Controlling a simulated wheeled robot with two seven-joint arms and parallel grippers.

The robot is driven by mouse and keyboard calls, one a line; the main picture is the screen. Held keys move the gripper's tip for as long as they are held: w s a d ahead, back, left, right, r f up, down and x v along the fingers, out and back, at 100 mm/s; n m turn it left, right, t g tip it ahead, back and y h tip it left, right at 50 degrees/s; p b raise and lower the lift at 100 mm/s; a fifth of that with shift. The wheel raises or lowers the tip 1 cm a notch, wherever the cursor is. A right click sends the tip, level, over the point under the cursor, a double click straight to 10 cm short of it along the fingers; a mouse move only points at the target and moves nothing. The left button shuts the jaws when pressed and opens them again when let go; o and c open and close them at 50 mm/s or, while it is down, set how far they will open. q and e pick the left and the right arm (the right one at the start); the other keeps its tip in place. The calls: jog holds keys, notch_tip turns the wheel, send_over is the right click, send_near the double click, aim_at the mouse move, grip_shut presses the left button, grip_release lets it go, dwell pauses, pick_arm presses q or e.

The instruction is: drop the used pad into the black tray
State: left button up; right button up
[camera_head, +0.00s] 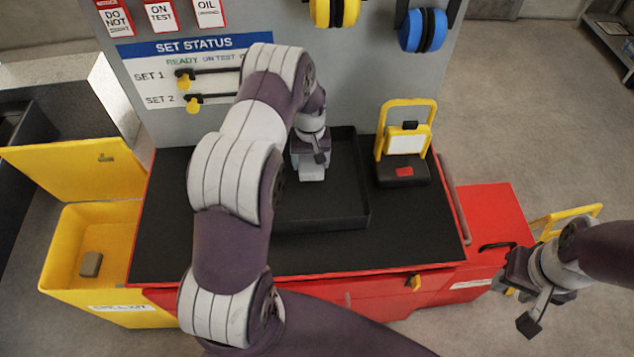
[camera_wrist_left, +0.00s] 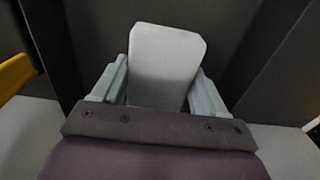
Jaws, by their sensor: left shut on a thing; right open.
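My left gripper (camera_head: 311,160) is shut on a light grey pad (camera_wrist_left: 168,62), which sticks out between the two fingers in the left wrist view. In the head view the pad (camera_head: 312,174) shows just below the jaws, over the black tray (camera_head: 350,222). The tray lies on the dark top of the red cabinet, and my left arm hides its left part. I cannot tell whether the pad touches the tray floor. My right gripper (camera_head: 532,306) is open and empty, out to the right of the cabinet.
A yellow-framed lamp (camera_head: 404,165) stands right of the tray. A yellow bin (camera_head: 60,240) with its lid up, left of the cabinet, holds a small grey-brown block (camera_head: 91,264). The status board (camera_head: 195,75) rises behind, with blue ear defenders (camera_head: 424,30) hanging on the panel.

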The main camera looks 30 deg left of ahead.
pick_arm(q)
jog(key=shift+s+a, duration=0.15)
jog(key=o, duration=1.1)
jog(key=shift+s, duration=0.1)
jog(key=shift+c, duration=0.2)
jog(key=shift+r, duration=0.2)
notch_tip(320, 180, up, 12)
jog(key=b, duration=0.3)
jog(key=shift+r, duration=0.15)
